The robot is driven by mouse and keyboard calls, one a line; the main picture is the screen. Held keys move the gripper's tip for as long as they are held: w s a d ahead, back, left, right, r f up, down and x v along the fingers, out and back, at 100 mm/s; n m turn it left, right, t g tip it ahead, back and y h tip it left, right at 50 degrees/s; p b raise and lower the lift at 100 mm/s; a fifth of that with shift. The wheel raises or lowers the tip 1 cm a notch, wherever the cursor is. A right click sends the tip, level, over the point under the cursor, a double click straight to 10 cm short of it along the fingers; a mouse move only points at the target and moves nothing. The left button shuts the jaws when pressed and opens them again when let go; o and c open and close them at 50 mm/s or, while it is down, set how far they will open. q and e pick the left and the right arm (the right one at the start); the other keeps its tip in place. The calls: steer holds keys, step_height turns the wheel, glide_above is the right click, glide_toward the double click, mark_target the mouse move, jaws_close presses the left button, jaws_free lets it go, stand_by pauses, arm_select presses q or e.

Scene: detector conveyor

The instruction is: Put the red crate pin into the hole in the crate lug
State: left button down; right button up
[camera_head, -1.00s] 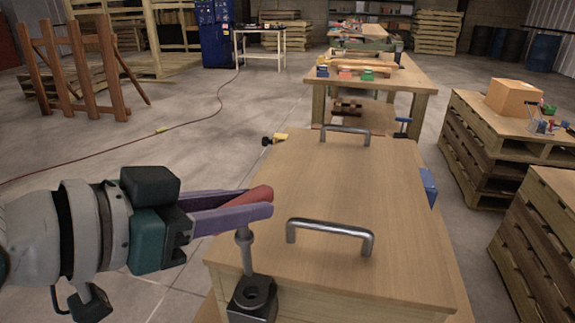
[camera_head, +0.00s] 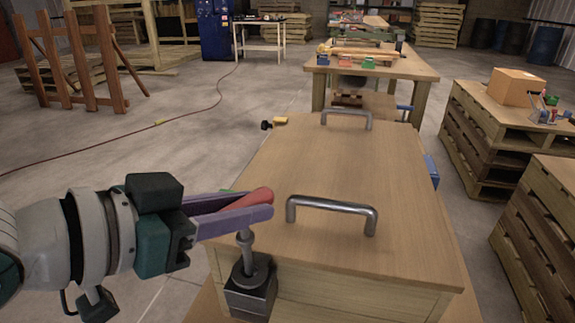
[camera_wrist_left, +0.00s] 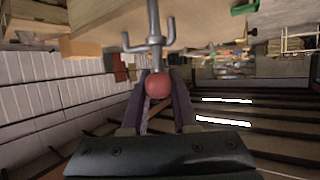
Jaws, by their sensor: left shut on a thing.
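My left gripper (camera_head: 268,205) is shut on the red grip of the crate pin (camera_head: 260,196), at the near left corner of the crate. The pin's grey metal shank (camera_head: 245,243) points down and is slightly tilted. Its lower end meets the top of the dark crate lug (camera_head: 250,292) at the hole; how deep it sits I cannot tell. In the left wrist view the red end of the pin (camera_wrist_left: 158,84) shows between the fingers, with grey metal beyond it. My right gripper is not in view.
The wooden crate lid (camera_head: 340,180) carries a near metal handle (camera_head: 332,205) just right of my fingers and a far handle (camera_head: 346,117). Pallet stacks (camera_head: 500,140) stand on the right. A workbench (camera_head: 375,68) is behind. Open floor lies to the left.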

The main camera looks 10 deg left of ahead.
mark_target(240, 239)
arm_select(q)
steer(key=shift+f+b, duration=1.6)
steer(key=shift+f, duration=0.7)
steer(key=c, duration=0.6)
jaws_free()
steer(key=shift+s, duration=0.1)
steer(key=p+v, duration=0.2)
steer(key=v, duration=0.7)
steer(key=shift+s+a+r+p, duration=0.25)
steer(key=shift+p, duration=0.15)
